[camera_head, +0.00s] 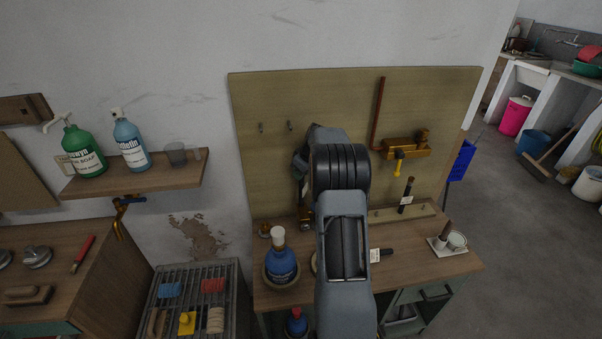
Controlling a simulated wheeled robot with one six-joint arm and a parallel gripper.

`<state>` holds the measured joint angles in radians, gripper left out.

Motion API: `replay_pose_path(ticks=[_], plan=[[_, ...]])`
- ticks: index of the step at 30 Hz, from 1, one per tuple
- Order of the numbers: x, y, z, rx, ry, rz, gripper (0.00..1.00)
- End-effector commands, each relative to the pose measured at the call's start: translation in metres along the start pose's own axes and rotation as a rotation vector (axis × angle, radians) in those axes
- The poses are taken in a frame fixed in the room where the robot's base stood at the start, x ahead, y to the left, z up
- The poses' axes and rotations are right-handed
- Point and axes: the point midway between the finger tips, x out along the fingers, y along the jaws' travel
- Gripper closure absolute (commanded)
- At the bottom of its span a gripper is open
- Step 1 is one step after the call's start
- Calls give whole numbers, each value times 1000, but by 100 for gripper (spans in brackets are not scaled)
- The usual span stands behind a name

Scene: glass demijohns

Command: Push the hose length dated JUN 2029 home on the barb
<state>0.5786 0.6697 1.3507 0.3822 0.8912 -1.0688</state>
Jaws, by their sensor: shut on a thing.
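A brass fitting (400,149) with a yellow lever is fixed to the tan backboard; I cannot make out its barb end. A dark hose length (407,192) with a pale tag stands upright on a wooden strip below it. Another dark piece (384,253) with a white tag lies on the bench, partly behind my arm. The dates on the tags are too small to read. My gripper (303,192) is mostly hidden beside and behind my wrist, left of the brass fitting. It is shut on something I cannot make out.
A blue bottle (281,264) stands on the bench (445,266) left of my arm. A copper pipe (378,113) runs down the backboard (330,90).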

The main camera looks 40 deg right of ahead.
Motion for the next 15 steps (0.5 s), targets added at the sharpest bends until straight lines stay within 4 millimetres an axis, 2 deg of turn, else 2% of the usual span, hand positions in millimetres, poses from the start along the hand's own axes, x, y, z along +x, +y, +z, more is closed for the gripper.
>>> replay_pose_path(ticks=[14, 15], plan=[[5, -2, 4, 2, -9, -8, 100], [5, -2, 4, 1, -10, -8, 75]])
